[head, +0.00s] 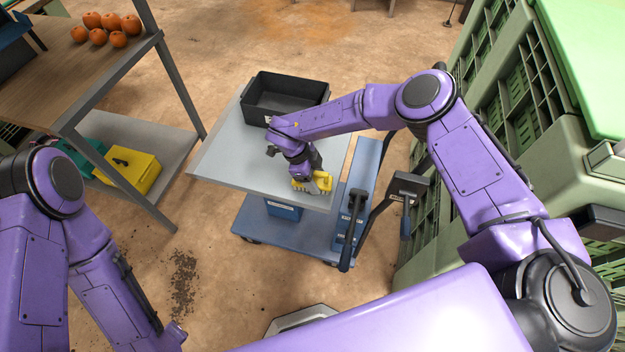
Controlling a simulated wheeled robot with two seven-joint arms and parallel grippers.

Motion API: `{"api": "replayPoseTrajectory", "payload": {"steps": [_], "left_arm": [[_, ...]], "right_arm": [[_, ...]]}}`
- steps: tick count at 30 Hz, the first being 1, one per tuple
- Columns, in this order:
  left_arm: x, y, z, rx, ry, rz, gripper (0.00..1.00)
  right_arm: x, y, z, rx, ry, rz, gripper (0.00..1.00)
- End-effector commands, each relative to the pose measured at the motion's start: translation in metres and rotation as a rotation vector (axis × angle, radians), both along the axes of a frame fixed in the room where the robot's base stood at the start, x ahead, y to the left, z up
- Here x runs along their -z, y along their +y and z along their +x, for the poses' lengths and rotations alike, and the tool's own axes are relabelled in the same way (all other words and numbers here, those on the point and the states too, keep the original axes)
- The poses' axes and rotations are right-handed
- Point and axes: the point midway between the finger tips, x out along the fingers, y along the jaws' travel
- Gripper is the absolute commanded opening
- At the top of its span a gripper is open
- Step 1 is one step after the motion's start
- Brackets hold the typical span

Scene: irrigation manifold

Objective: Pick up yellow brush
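The yellow brush (298,186) is at the near right edge of the grey tabletop (225,155), with pale bristle-like parts along its lower side. My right gripper (312,183) points down at the brush from above, with its fingers at or around it. The gripper partly covers the brush. I cannot tell whether the fingers are closed on it or whether it is lifted off the surface. My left arm hangs low at the left, and its gripper is not clearly visible.
A black bin (284,97) stands at the tabletop's far side. The tabletop is on a blue cart (290,231) with a black handle. Green crates (495,100) stand close on the right. A wooden shelf (75,75) with orange pumpkins and a yellow box (135,170) below is at left.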

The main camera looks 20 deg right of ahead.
Motion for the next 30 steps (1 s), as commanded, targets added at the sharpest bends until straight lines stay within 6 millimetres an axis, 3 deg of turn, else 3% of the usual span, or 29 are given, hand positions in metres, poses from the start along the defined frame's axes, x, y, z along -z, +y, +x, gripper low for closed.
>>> {"api": "replayPoseTrajectory", "payload": {"steps": [1, 3, 4, 14, 19, 26, 30], "left_arm": [[0.0, 0.0, 0.0, 0.0, 0.0, 0.0, 0.43], [0.0, 0.0, 0.0, 0.0, 0.0, 0.0, 0.43], [0.0, 0.0, 0.0, 0.0, 0.0, 0.0, 0.43], [0.001, 0.0, 0.0, 0.0, 0.0, 0.0, 0.43], [0.006, 0.0, 0.0, 0.0, 0.0, 0.0, 0.43], [0.019, 0.0, 0.0, 0.0, 0.0, 0.0, 0.43], [0.028, 0.0, 0.0, 0.0, 0.0, 0.0, 0.43]], "right_arm": [[0.0, 0.0, 0.0, 0.0, 0.0, 0.0, 0.44], [0.0, 0.0, 0.0, 0.0, 0.0, 0.0, 0.21], [0.0, 0.0, 0.0, 0.0, 0.0, 0.0, 0.18], [-0.005, 0.0, 0.001, 0.001, -0.002, 0.0, 0.18], [-0.032, 0.0, 0.001, 0.0, -0.004, 0.001, 0.18], [-0.094, -0.023, -0.048, 0.0, -0.005, 0.003, 0.18], [-0.109, -0.04, -0.085, 0.001, -0.003, 0.002, 0.18]]}}
